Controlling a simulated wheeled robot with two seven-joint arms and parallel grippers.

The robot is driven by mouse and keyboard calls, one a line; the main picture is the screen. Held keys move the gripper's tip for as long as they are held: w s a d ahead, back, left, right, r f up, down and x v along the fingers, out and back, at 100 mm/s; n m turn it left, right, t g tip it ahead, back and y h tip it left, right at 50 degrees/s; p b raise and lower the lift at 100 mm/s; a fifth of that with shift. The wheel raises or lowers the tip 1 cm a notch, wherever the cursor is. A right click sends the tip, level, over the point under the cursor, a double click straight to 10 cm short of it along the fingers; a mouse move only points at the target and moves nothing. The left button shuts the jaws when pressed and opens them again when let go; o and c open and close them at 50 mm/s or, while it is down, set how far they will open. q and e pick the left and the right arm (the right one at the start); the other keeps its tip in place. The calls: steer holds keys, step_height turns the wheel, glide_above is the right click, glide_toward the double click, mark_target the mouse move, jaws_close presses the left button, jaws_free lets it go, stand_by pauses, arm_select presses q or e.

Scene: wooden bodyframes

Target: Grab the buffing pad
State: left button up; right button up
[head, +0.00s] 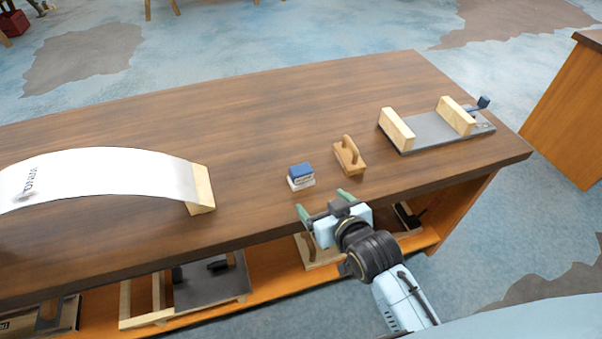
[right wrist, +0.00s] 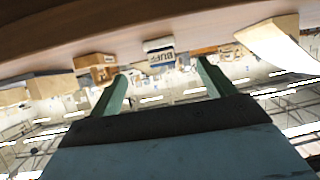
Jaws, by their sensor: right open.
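The buffing pad (head: 300,177) is a small block with a blue top and a white lower part, standing on the brown wooden tabletop (head: 250,120) near its front edge. It also shows in the right wrist view (right wrist: 160,56), where its side reads "BUFF"; that view looks upside down. My right gripper (head: 322,203) is open and empty, in front of the pad at the table's front edge. In the right wrist view the pad appears between the two green fingertips (right wrist: 161,72), beyond them and apart from them. My left gripper is not in view.
A wooden block with a handle (head: 347,160) stands just right of the pad. Further right is a grey fixture with wooden blocks (head: 428,140). A white curved panel (head: 100,172) on a wooden support is at left. A lower shelf (head: 270,285) holds frames. The table behind the pad is clear.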

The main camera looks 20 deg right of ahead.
mark_target(304, 179)
steer(key=w, duration=0.2)
steer(key=shift+w+a+r, duration=0.25)
steer(key=shift+w+r, duration=0.05)
steer(key=shift+r, duration=0.05)
steer(key=b+x, duration=0.1)
steer(key=x, duration=0.4)
steer(key=shift+w+f+b, duration=0.15)
steer(key=shift+w+b, duration=0.2)
steer(key=shift+w+f, duration=0.15)
steer(key=shift+w, duration=0.25)
steer(key=x, duration=0.2)
steer(key=b+x, duration=0.1)
steer(key=x, duration=0.1)
steer(key=shift+w+f+b, duration=0.25)
steer(key=shift+f+b, duration=0.05)
steer(key=shift+f, duration=0.1)
steer(key=shift+c, duration=0.4)
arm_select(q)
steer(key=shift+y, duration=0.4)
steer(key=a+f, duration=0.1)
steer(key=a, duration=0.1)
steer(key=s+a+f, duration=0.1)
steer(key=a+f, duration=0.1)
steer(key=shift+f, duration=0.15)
arm_select(e)
steer(key=c, duration=1)
